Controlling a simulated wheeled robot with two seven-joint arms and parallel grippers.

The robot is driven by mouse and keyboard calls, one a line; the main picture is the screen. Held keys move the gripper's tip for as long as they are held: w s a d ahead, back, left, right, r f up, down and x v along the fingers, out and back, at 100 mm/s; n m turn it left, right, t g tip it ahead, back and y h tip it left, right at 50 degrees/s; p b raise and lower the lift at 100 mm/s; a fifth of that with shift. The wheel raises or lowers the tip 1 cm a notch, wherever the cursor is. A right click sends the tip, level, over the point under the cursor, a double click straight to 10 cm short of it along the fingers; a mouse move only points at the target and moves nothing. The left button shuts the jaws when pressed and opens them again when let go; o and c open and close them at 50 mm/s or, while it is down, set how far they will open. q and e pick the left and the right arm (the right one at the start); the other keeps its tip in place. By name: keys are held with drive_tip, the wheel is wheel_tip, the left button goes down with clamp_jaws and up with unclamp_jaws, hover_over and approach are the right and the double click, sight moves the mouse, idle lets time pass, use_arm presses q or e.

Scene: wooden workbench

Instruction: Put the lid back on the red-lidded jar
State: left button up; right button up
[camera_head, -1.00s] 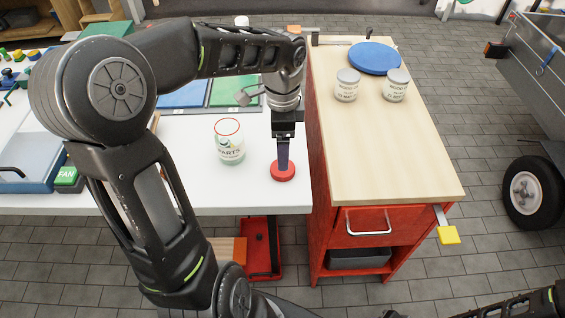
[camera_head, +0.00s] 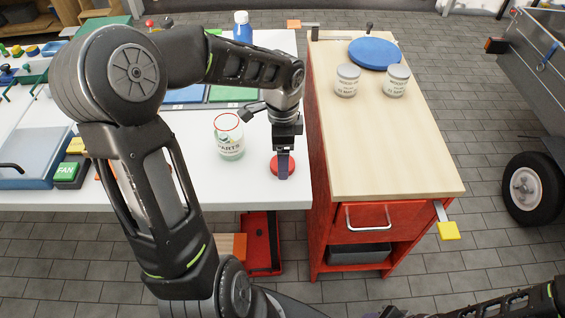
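The open jar (camera_head: 230,143) stands upright on the white table, with a red ring at its rim and a "PARTS" label on its side. The red lid (camera_head: 275,165) lies on the white table to the right of the jar, near the table's right edge. My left gripper (camera_head: 284,168) points down at the lid, with its fingers overlapping the lid in the picture. I cannot tell whether the fingers touch the lid or how far apart they are. My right gripper is out of view; only part of my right arm shows at the bottom right.
A wooden-topped red cabinet (camera_head: 385,160) stands right of the table, with two grey-lidded jars (camera_head: 347,82) and a blue disc (camera_head: 374,56) on it. A blue bottle (camera_head: 242,27) stands behind my arm. A blue tray (camera_head: 30,170) lies at the left. The table in front of the jar is clear.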

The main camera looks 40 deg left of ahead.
use_arm(q)
wheel_tip(320, 180, down, 2)
drive_tip(key=shift+f, duration=0.15)
drive_tip(key=shift+c, duration=0.2)
idle(0.4)
drive_tip(key=c, duration=1.3)
